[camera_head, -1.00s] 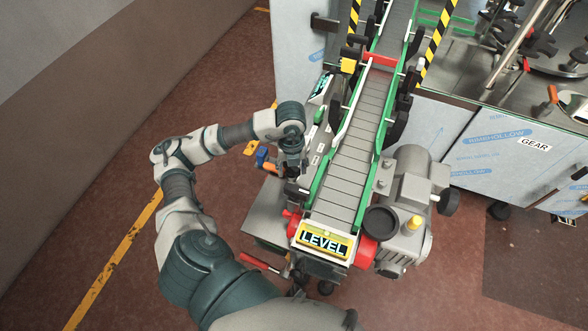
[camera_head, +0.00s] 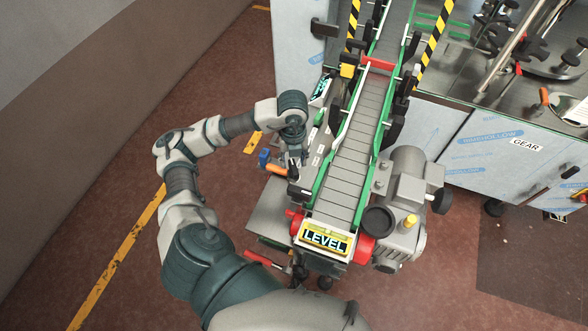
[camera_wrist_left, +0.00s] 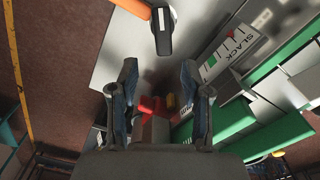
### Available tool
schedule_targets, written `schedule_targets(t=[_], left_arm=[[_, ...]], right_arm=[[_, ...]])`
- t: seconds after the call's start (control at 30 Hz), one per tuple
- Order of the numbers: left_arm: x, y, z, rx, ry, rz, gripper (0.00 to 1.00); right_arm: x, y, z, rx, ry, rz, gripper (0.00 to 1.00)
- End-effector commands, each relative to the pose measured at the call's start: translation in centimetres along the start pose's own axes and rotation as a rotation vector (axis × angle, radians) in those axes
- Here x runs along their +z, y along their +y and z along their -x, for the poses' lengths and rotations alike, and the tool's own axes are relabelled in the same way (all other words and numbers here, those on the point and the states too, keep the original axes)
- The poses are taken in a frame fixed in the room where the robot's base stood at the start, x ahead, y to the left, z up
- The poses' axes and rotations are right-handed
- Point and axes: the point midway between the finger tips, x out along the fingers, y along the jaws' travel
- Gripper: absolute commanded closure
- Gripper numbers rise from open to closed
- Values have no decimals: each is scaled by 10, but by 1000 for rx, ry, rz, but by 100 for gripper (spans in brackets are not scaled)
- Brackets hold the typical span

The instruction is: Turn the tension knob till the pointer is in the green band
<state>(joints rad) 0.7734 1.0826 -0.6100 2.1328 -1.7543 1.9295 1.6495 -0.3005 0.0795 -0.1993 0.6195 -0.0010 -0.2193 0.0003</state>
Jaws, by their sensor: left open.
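A black knob (camera_wrist_left: 162,32) with a white line on its end shows at the top of the left wrist view, on a grey panel beside an orange handle (camera_wrist_left: 132,6). A white scale plate (camera_wrist_left: 226,50) marked SLACK, with a green patch, lies to its right. In the head view my left gripper (camera_head: 294,160) points down beside the conveyor's left side. My right gripper is not in view.
The conveyor (camera_head: 347,165) with green side rails and a LEVEL sign (camera_head: 325,238) stands close to the right of my left gripper. A grey motor (camera_head: 402,190) is on its far side. Steel cabinets (camera_head: 480,155) stand at the right. Floor at the left is clear.

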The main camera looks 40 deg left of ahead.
Motion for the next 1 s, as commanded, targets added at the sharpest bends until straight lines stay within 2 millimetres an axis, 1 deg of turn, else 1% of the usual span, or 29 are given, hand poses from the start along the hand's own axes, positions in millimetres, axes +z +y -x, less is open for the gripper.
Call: schedule_targets(t=[0.03, 1.0], left_arm=[[0, 0, 7, -1, 0, 0, 52], [-1, 0, 82, -1, 0, 0, 52]], right_arm=[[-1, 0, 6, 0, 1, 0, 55], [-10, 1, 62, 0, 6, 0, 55]])
